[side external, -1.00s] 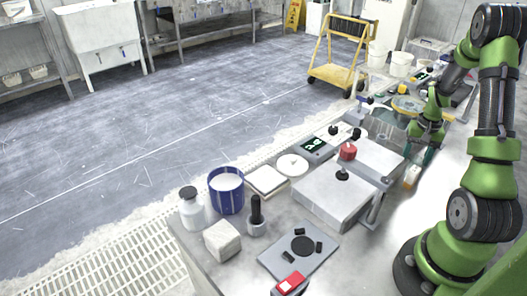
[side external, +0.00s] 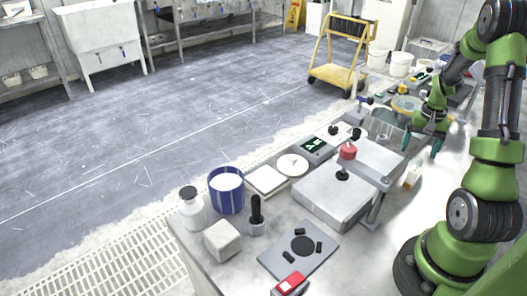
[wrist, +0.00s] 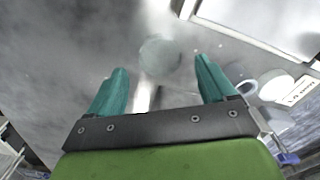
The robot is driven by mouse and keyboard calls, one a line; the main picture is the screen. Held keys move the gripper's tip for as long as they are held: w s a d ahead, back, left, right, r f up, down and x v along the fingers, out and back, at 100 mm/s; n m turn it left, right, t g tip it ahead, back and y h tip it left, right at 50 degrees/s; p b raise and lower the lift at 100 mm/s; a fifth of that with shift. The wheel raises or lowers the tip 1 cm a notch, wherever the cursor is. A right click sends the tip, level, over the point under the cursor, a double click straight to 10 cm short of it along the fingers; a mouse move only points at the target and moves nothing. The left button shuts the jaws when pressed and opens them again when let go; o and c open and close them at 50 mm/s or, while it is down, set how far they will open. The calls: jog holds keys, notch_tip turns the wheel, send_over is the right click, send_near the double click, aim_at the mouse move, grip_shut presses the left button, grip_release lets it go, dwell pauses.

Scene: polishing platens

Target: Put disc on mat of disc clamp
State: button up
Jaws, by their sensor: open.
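My gripper (side external: 437,148) is over the far right of the bench in the side view. In the wrist view its teal fingers (wrist: 160,78) are apart with nothing held between them. A round grey-green shape (wrist: 160,56), perhaps the disc, shows faintly beyond the fingertips on a pale surface. A grey plate (side external: 275,262) at the near end of the bench looks like the disc clamp. It carries a dark round mat (side external: 302,245) between black blocks. No disc shows on that mat.
A grey box (side external: 330,203) and a raised plate with a red knob (side external: 347,152) stand mid-bench. A blue tub (side external: 226,192), a white bottle (side external: 192,208) and a white block (side external: 222,240) stand near the left edge. A red device (side external: 290,283) lies beside the clamp plate.

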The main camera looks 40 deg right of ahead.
aim_at(414, 159)
notch_tip(414, 159, up, 8)
jog(key=w+a+r+n+t, duration=0.2)
jog(key=w+a+r, duration=0.4)
jog(key=a, duration=0.3)
jog(key=a+r+n+t, duration=0.1)
jog(key=a+r, duration=0.1)
jog(key=a, duration=0.5)
jog(key=a+r+n+t, duration=0.1)
jog(key=a+r+n, duration=0.1)
jog(key=a, duration=0.5)
jog(key=a+r+n+t, duration=0.1)
jog(key=a+t, duration=0.1)
jog(key=a, duration=0.4)
jog(key=shift+w+a+r+n+y, duration=0.15)
jog(key=shift+a+r+n+y, duration=0.15)
jog(key=shift+a+r+y, duration=0.1)
jog(key=shift+n+t+y, duration=0.6)
jog(key=shift+n, duration=0.3)
jog(key=s+a, duration=0.1)
jog(key=a, duration=0.1)
jog(key=s+a, duration=0.1)
jog(key=a, duration=0.1)
jog(key=s+a, duration=0.1)
jog(key=a, duration=0.1)
jog(key=shift+a+r, duration=0.1)
jog(key=shift+r, duration=0.2)
jog(key=shift+c, duration=0.7)
jog(key=shift+s+a, duration=0.2)
jog(key=shift+c, duration=0.4)
